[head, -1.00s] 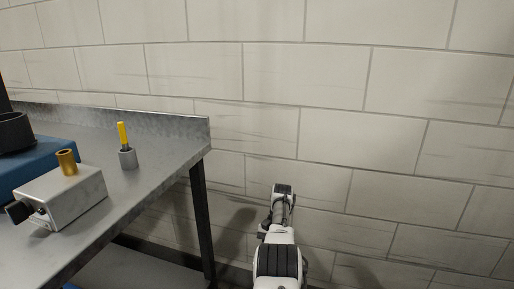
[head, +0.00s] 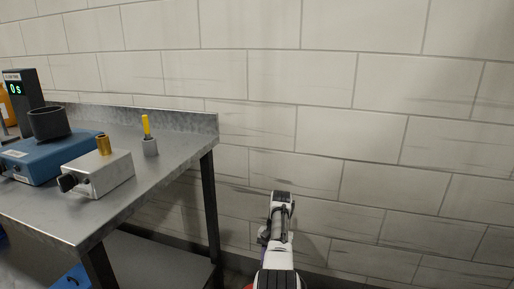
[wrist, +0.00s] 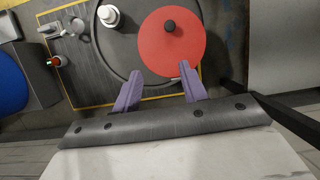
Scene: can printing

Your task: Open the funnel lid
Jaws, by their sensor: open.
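A flat red round lid (wrist: 171,43) with a black knob (wrist: 169,26) shows at the top middle of the wrist view. It lies over the right part of a large dark round top with a black rim, and I take it for the funnel lid. My gripper (wrist: 157,83) has two purple fingers, spread apart and empty. The fingertips are near the lower edge of the red lid, the right one closest, with the knob beyond them. I cannot tell the height between fingers and lid.
In the wrist view, a white round fitting (wrist: 108,15) is left of the lid, and a dark bar is at right. In the head view, a metal table (head: 180,160) at left holds a grey box (head: 105,175), a blue machine (head: 50,160) and a small holder (head: 150,148).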

